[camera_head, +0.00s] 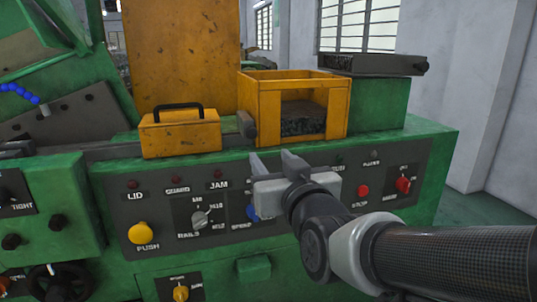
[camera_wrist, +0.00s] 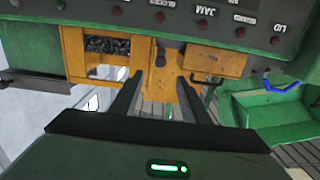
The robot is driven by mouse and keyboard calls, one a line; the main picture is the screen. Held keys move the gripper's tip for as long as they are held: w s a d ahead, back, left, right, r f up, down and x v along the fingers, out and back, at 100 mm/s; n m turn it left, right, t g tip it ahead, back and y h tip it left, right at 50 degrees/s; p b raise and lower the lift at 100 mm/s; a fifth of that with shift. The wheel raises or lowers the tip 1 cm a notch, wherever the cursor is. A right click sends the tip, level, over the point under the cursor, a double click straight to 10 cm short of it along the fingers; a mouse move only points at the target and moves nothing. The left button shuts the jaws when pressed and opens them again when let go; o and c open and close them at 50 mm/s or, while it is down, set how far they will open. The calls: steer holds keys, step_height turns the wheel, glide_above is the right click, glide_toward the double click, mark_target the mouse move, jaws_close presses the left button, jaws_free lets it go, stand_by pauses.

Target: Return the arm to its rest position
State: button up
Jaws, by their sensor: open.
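My gripper (camera_head: 278,165) is in front of the green machine's control panel (camera_head: 112,202) in the head view, with my arm reaching in from the lower right. Its two fingers are apart and nothing is between them. In the wrist view my gripper (camera_wrist: 158,85) also shows open and empty, and the machine appears upside down there.
A yellow box with a black handle (camera_head: 180,135) and an open yellow bin (camera_head: 270,107) holding dark pieces stand on the machine above the panel. A yellow push button (camera_head: 141,233), a grey selector knob (camera_head: 199,219) and red knobs (camera_head: 403,185) stick out. Floor (camera_head: 480,215) is clear at right.

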steer(key=s+d+f+m+g+h, duration=0.2)
steer(key=s+d+f+g, duration=0.45)
steer(key=s, duration=0.35)
steer(key=s+d+f+m+g+h, duration=0.1)
steer(key=s+d+f+g+h, duration=0.2)
steer(key=s+d+f+g, duration=0.5)
step_height(320, 180, up, 20)
steer(key=s+a+t+p, duration=0.1)
steer(key=t+p, duration=0.2)
steer(key=p, duration=1.5)
steer(key=shift+a+p, duration=0.25)
steer(key=shift+p, duration=0.05)
steer(key=shift+r, duration=0.1)
